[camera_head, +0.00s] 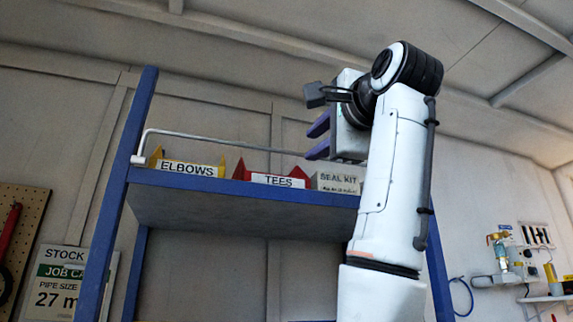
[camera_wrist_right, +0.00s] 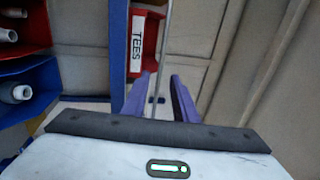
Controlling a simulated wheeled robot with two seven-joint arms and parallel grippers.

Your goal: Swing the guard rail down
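The guard rail (camera_head: 230,143) is a thin grey metal rod along the front of the blue shelf, standing above the shelf edge. Its left end bends down to a pivot on the left post. Its right part is hidden behind my right gripper (camera_head: 318,138) and arm. My right gripper's purple fingers point left and are apart. In the right wrist view the rail (camera_wrist_right: 163,50) runs lengthwise into the gap between the open fingers (camera_wrist_right: 160,98), nearer the left one; I cannot tell whether it touches. My left gripper is not in view.
The blue shelf (camera_head: 240,187) holds a yellow ELBOWS bin (camera_head: 188,168), a red TEES bin (camera_head: 278,180) and a grey SEAL KIT box (camera_head: 338,183). Wall fittings (camera_head: 505,262) are at the far right.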

